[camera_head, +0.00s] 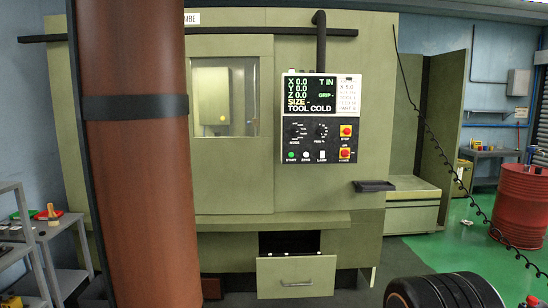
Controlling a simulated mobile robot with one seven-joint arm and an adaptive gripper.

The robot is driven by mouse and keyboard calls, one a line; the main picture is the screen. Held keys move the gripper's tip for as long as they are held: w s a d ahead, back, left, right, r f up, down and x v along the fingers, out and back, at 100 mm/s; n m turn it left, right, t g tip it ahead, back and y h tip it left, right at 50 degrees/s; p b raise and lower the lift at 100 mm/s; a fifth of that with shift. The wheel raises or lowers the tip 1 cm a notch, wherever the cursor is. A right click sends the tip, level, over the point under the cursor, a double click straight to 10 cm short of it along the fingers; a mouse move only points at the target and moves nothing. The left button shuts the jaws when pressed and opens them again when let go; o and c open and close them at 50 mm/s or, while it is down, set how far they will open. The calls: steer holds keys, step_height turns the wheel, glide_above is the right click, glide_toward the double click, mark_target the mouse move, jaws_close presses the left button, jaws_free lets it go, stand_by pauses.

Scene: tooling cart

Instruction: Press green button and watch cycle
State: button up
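The green button (291,154) is at the lower left of the black control panel (313,145), which is mounted on the front of a large olive-green machine (330,200). A white button sits just right of the green one. The panel's screen (307,92) reads X, Y and Z at 0.0, "T IN", "GRIP -", "SIZE -" and "TOOL COLD". The machine's window (225,97) is left of the panel, with a small yellow light behind it. My gripper is not in view. Nothing covers the green button.
Two red buttons on yellow plates, the upper (346,131) marked stop, are at the panel's right. A drawer (296,276) stands out below the machine. A small black tray (374,186) juts out right of the panel. A red drum (520,205) and a hanging coiled cable (430,131) are at right.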

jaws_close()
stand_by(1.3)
